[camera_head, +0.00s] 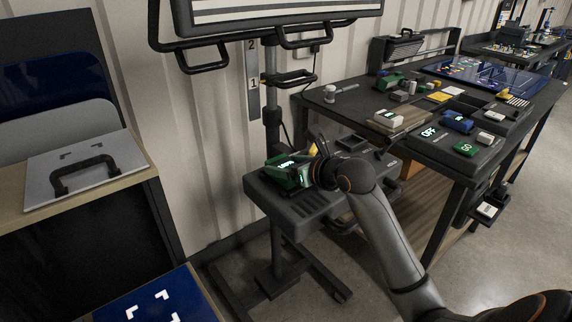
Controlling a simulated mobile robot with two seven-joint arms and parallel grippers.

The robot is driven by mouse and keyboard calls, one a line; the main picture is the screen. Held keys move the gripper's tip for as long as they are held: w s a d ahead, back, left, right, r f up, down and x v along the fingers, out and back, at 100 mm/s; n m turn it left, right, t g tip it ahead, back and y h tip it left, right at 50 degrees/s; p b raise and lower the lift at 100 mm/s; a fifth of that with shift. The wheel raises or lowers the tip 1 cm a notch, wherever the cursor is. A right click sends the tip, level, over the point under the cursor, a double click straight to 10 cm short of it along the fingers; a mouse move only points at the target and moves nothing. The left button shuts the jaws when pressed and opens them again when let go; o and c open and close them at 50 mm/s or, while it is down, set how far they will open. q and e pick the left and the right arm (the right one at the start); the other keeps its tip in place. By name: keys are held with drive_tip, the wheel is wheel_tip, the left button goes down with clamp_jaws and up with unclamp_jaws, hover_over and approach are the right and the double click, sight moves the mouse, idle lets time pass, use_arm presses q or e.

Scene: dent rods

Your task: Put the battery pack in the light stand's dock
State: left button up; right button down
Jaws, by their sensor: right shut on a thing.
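The light stand (270,105) rises against the wall, with a lit panel at the top. Its dark dock (300,205) is the ribbed box low on the stand. A green battery pack (284,171) with a lit label is at the dock's top left. My right gripper (312,168) is shut on it, coming in from the right. The wrist hides the fingertips and the pack's right side. I cannot tell whether the pack is fully seated or just above the dock. My left gripper is not in view.
A dark workbench (345,105) on the right holds trays, small devices and a blue board (485,75). A grey plate with a black handle (85,170) lies on a shelf at left. Open floor (520,210) shows at right.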

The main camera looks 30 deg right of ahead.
drive_tip(key=shift+f+b, duration=0.35)
drive_tip(key=shift+f, duration=0.05)
idle(0.4)
drive_tip(key=shift+c, duration=0.2)
unclamp_jaws()
drive_tip(key=shift+o, duration=0.2)
drive_tip(key=shift+f, duration=0.15)
drive_tip(key=shift+s, duration=0.25)
drive_tip(key=v, duration=1.2)
drive_tip(key=shift+s, duration=0.1)
